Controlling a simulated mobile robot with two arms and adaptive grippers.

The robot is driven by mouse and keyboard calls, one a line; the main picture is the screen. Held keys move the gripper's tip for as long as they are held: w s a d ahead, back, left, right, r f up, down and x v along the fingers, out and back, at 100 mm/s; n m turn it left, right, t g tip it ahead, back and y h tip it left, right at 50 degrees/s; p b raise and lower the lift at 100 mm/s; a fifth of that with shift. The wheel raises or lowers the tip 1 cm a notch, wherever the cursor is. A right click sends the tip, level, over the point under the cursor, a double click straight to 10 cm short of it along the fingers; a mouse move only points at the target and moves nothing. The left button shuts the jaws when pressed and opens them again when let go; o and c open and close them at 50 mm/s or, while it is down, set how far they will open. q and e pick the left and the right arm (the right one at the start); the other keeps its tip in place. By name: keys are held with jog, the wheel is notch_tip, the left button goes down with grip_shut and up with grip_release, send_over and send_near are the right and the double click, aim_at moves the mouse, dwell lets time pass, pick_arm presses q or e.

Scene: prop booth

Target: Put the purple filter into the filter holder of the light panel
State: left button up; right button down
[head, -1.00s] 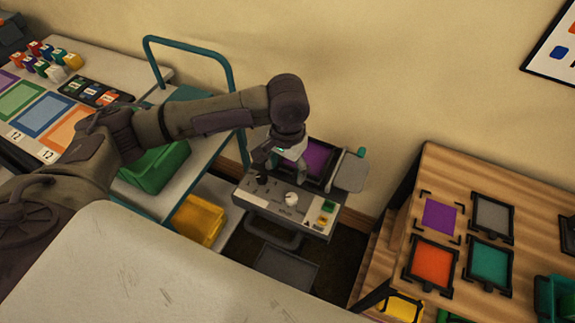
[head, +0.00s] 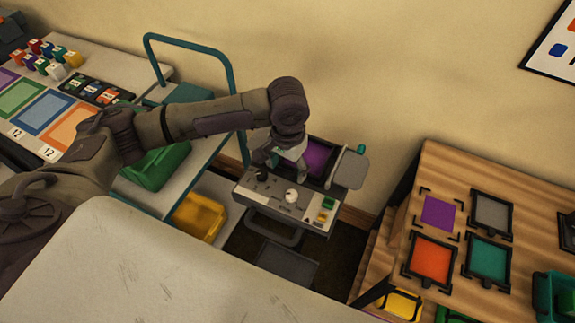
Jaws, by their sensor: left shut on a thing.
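The purple filter (head: 319,157), dark-framed, shows at the back of the light panel (head: 262,191), a grey unit with a white knob and colored buttons. My left gripper (head: 287,170) is at the filter's left edge, above the panel, and is shut on the filter. Its fingers and wrist hide that edge and much of the filter holder. I cannot tell whether the filter is seated in the holder or just above it. My right gripper is not in view.
A wooden table (head: 450,168) at the right bears a purple marked spot (head: 439,213) and framed grey (head: 491,214), orange (head: 431,259) and teal (head: 488,259) filters. A cart with a teal handle (head: 190,43) stands left of the panel. A grey paddle (head: 352,169) is right of the filter.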

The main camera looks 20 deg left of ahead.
pick_arm(q)
jog(key=shift+s+f, duration=0.2)
jog(key=shift+f, duration=0.1)
jog(key=o, duration=0.9)
jog(key=shift+c, duration=0.2)
jog(key=o, duration=0.4)
jog(key=shift+w+d, duration=0.1)
jog(key=shift+w, duration=0.05)
jog(key=shift+c, duration=0.2)
jog(key=shift+r, duration=0.1)
notch_tip(320, 180, up, 12)
